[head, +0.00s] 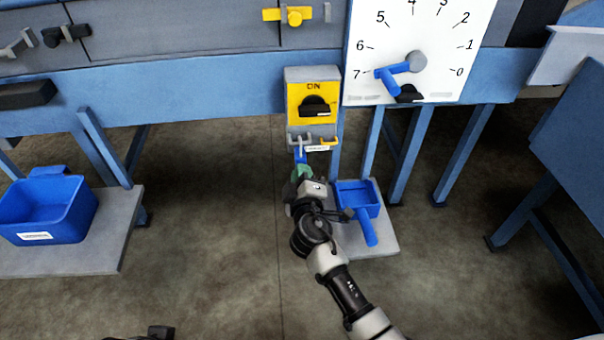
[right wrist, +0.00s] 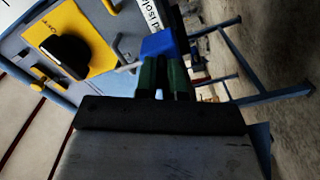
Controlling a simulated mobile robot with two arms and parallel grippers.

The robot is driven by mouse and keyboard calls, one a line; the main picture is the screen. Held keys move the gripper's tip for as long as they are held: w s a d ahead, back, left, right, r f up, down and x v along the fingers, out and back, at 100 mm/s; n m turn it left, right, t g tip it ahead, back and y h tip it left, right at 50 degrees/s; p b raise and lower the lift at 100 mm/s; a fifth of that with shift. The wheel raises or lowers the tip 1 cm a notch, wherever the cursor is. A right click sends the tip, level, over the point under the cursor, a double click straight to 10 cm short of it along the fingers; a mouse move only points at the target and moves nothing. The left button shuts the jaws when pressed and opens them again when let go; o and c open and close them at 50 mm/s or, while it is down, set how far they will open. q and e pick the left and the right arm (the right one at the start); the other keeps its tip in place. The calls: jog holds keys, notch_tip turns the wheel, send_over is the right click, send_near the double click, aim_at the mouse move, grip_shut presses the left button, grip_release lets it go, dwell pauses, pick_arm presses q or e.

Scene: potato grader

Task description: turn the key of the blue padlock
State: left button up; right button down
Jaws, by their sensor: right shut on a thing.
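The blue padlock (head: 300,155) hangs by its shackle from the hasp under the yellow switch plate (head: 297,115); it also shows in the right wrist view (right wrist: 158,44). My right gripper (head: 301,172) is directly below the padlock, its green fingers pointing up at its underside. In the right wrist view the fingers (right wrist: 164,72) are nearly together with their tips at the padlock. The key itself is hidden between them. My left gripper does not show clearly; only a dark part is at the bottom edge of the head view.
The black rotary knob (head: 315,107) is above. A blue-handled dial (head: 392,75) is at the right.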

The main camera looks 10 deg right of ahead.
jog(key=n, duration=0.5)
jog(key=shift+n+p, duration=0.3)
jog(key=shift+p, duration=0.05)
dwell(0.4)
jog(key=c, duration=1.2)
grip_release()
jog(key=s, duration=1.1)
jog(key=shift+p, duration=0.3)
jog(key=shift+w, duration=0.1)
